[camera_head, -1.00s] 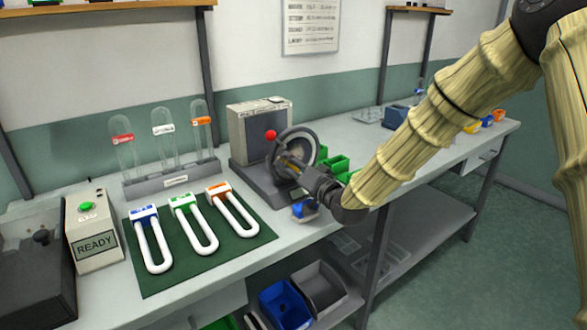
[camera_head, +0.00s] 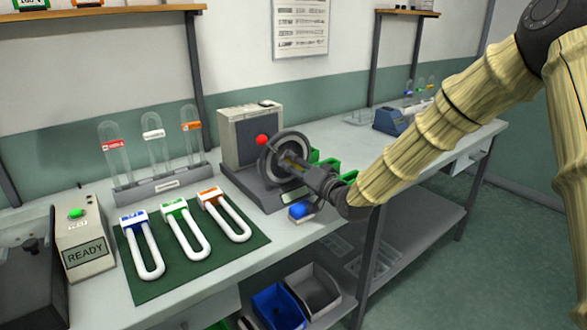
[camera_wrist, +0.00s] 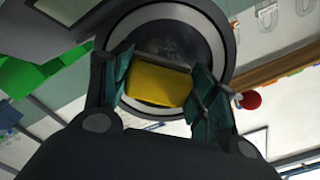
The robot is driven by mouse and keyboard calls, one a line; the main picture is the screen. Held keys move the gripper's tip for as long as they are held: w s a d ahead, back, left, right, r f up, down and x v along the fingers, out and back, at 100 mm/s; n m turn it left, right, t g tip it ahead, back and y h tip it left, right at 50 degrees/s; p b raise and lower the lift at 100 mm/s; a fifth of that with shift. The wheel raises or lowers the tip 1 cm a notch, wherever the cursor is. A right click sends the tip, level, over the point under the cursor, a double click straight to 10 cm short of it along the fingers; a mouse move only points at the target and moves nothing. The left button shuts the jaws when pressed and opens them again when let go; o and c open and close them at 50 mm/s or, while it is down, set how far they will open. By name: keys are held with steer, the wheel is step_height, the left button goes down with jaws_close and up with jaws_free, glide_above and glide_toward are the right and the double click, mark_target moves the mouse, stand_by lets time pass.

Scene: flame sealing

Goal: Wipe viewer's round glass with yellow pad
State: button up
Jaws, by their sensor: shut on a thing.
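The viewer (camera_head: 252,143) is a grey box on a dark base with a round glass in a grey ring (camera_head: 268,168) and a red knob. In the wrist view the ring (camera_wrist: 226,28) surrounds the round glass (camera_wrist: 165,38), which looks dark and smudged in its upper part. My gripper (camera_wrist: 163,84) is shut on the yellow pad (camera_wrist: 158,86). The pad lies across the lower part of the glass in that view; whether it touches the glass I cannot tell. In the head view my gripper (camera_head: 300,166) is at the ring's front, and only a little yellow shows.
Three white U-shaped tubes lie on a green mat (camera_head: 195,265) left of the viewer. A rack (camera_head: 165,184) with clear tubes stands behind them. A blue button (camera_head: 298,210) sits at the table edge below my gripper. Green bins (camera_head: 325,164) stand behind the wrist.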

mark_target(275, 162)
steer(key=shift+w+d+p, duration=0.15)
steer(key=shift+w+d, duration=0.35)
steer(key=shift+d, duration=0.2)
steer(key=shift+w+d+p, duration=0.15)
steer(key=shift+w+d, duration=0.35)
steer(key=shift+d, duration=0.15)
steer(key=shift+a, duration=0.1)
steer(key=shift+s+a, duration=0.7)
steer(key=shift+a, duration=0.3)
steer(key=shift+s+a, duration=0.75)
steer(key=shift+a, duration=0.3)
steer(key=shift+s+a, duration=0.7)
steer(key=shift+a, duration=0.3)
steer(key=shift+r, duration=0.6)
steer(key=shift+w+d+f, duration=0.1)
steer(key=shift+w+d, duration=0.45)
steer(key=shift+d, duration=0.3)
steer(key=shift+w+d, duration=0.5)
steer(key=shift+d, duration=0.35)
steer(key=shift+w+d+p, duration=0.3)
steer(key=shift+w+d, duration=0.8)
steer(key=shift+d, duration=0.3)
steer(key=shift+s+a, duration=0.1)
steer(key=shift+a, duration=0.05)
